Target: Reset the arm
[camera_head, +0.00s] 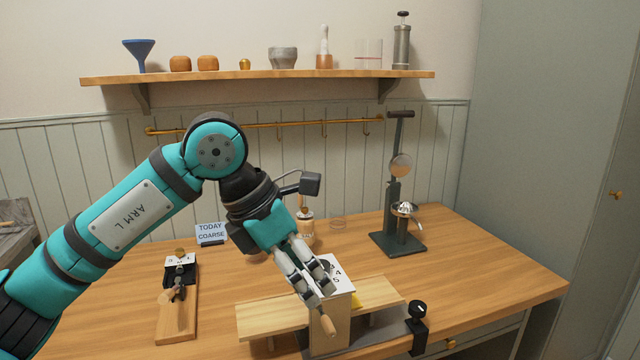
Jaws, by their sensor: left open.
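My left arm comes in from the left in teal and black, marked "ARM L". Its gripper (322,292) points down and to the right over the table. It is open, in front of a wooden box-like device (329,330) with a numbered white card on top. I cannot tell whether the fingers touch the device. My right gripper is not in view.
The wooden table (480,265) has free room at its right. A dark press stand (398,246) stands at the back right. A wooden board with a tool (178,318) lies at the left. A "TODAY COARSE" sign (211,233) stands behind. A shelf (260,77) holds several items.

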